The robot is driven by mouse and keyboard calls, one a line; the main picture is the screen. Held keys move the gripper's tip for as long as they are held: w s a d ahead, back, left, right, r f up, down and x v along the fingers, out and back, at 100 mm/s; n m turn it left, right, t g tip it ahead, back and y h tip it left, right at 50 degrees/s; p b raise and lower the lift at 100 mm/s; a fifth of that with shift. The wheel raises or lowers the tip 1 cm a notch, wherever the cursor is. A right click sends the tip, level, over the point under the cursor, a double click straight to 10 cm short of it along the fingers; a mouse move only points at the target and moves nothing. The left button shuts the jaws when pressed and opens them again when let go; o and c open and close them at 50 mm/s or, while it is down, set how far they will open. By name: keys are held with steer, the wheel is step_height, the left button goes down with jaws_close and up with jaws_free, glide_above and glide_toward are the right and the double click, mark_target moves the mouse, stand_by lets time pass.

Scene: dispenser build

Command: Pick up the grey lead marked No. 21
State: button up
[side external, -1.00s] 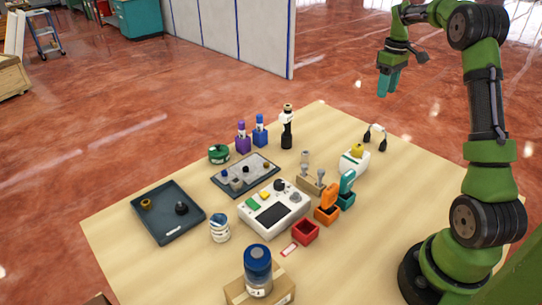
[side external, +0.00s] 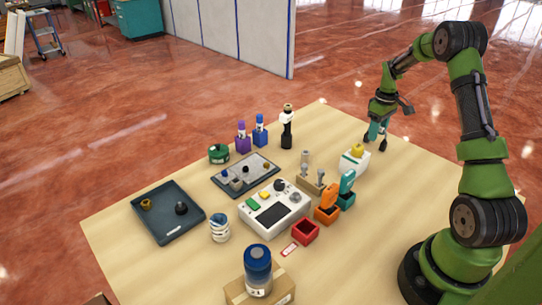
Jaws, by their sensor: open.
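The lead (side external: 383,145) is a short cable with two dark ends at the table's far right edge. Its marking cannot be read at this size, and my gripper hides much of it. My gripper (side external: 374,135), with teal fingers, points down over the lead, its fingertips close to it. The jaws are open, and I cannot tell whether they touch the lead.
A white device with a yellow top (side external: 353,160) stands just left of the gripper. Orange (side external: 327,210) and teal (side external: 346,191) holders, a grey-white console (side external: 300,215) and a dark tray (side external: 165,232) fill the middle and left. The right side of the table is mostly bare.

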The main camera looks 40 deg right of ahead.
steer(key=shift+f, duration=0.4)
steer(key=shift+c, duration=0.4)
jaws_close()
